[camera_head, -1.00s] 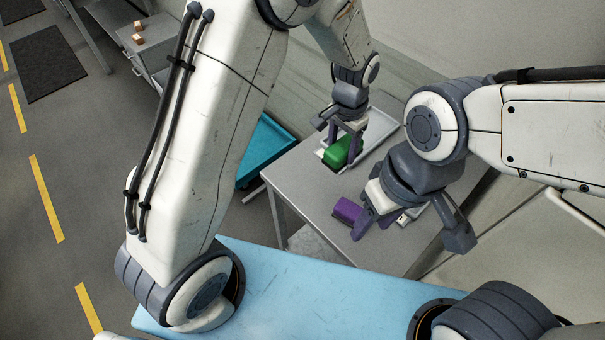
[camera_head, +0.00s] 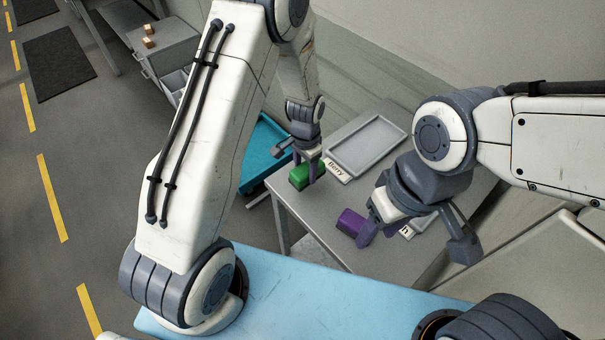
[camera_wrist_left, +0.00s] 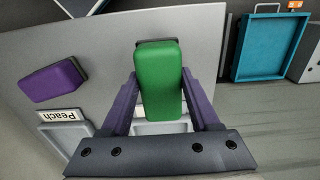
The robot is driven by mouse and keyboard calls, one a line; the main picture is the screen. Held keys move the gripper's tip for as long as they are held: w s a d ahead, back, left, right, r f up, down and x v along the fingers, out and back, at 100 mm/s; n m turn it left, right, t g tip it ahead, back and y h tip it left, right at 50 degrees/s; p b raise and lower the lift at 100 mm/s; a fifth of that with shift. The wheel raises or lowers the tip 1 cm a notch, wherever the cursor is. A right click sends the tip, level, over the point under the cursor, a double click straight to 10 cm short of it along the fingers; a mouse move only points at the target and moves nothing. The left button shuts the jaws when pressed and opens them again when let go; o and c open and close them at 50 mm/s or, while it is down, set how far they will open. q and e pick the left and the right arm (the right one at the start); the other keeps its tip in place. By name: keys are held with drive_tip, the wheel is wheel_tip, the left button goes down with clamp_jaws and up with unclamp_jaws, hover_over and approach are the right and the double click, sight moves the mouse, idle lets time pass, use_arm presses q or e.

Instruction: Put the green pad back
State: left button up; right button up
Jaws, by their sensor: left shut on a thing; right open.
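The green pad (camera_head: 301,177) is between the fingers of my left gripper (camera_head: 308,168), which is shut on it near the left edge of the grey table (camera_head: 300,222). In the left wrist view the green pad (camera_wrist_left: 159,80) lies between the two purple fingers, with a dark face at its far end. A grey tray (camera_head: 368,147) with a "Berry" label (camera_head: 336,171) stands to the right of the pad and looks empty. My right gripper (camera_head: 372,222) is open beside a purple pad (camera_head: 351,222) on the table; it also shows in the left wrist view (camera_wrist_left: 52,80).
A teal tray (camera_head: 262,150) is beyond the table's left edge; it also shows in the left wrist view (camera_wrist_left: 271,47). A "Peach" label (camera_wrist_left: 60,115) marks another tray. A grey cabinet (camera_head: 170,50) with orange blocks stands farther back.

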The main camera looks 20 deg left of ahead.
use_arm(q)
drive_tip(key=shift+a+f, duration=0.2)
drive_tip(key=shift+a, duration=0.15)
drive_tip(key=shift+a+f, duration=0.1)
drive_tip(key=shift+f, duration=0.15)
wheel_tip(320, 180, down, 3)
drive_tip(key=shift+p, duration=0.85)
drive_tip(key=shift+f, duration=0.25)
drive_tip(key=shift+f, duration=0.1)
drive_tip(key=shift+f, duration=0.1)
drive_tip(key=o, duration=1.3)
